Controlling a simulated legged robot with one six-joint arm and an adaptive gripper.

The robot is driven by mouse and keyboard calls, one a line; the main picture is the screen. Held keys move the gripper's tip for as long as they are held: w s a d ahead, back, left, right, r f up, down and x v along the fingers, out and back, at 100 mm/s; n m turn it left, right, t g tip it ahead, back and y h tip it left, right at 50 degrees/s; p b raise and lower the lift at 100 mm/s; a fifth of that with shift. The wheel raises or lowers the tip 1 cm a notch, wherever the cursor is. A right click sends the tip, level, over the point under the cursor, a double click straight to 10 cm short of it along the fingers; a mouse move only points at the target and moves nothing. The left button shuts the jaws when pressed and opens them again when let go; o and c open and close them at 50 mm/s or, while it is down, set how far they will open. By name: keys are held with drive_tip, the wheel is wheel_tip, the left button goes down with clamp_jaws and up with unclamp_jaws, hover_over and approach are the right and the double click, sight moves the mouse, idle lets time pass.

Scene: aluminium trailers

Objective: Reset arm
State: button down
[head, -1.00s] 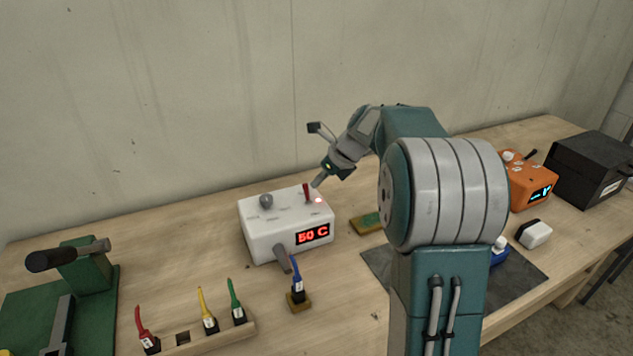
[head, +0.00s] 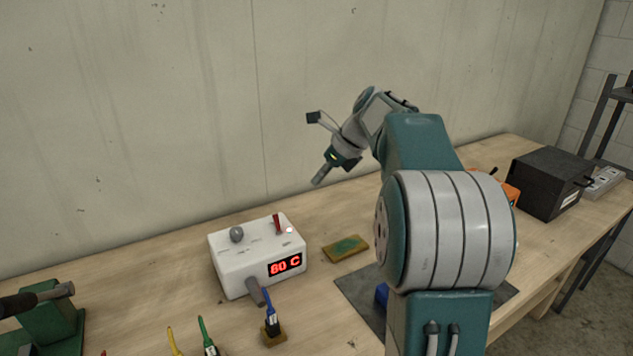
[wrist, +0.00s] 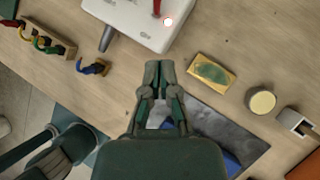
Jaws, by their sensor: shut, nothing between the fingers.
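My gripper (head: 319,179) is shut and empty. It is raised above the bench, up and to the right of the white control box. In the wrist view my gripper (wrist: 158,68) points down over the bench, with its fingers together. The white control box (head: 238,268) has a red display reading 80 C, a grey knob, a red lever and a lit lamp. My gripper is apart from it. The box also shows at the top of the wrist view (wrist: 125,12).
A green-topped sponge-like block (head: 346,248) lies right of the box. A blue-handled tool (head: 270,322) stands in a small holder in front. A black box (head: 550,185) is at the far right. A green vise-like fixture (head: 50,325) is at the left. A dark mat (wrist: 215,130) lies beneath the arm.

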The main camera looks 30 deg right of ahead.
idle(0.3)
drive_tip(key=s+a+n+h, duration=0.3)
drive_tip(key=s+a+n, duration=1)
drive_tip(key=s+n, duration=0.1)
drive_tip(key=s+a+f+n+h, duration=0.1)
drive_tip(key=s+a+f+n, duration=0.1)
drive_tip(key=s+n, duration=0.5)
drive_tip(key=s+a+f+n, duration=0.2)
drive_tip(key=s+f+n, duration=0.2)
drive_tip(key=s+n, duration=0.3)
drive_tip(key=shift+a+f+n+t+h, duration=0.35)
drive_tip(key=shift+f+n+t+h, duration=0.05)
drive_tip(key=shift+n, duration=0.5)
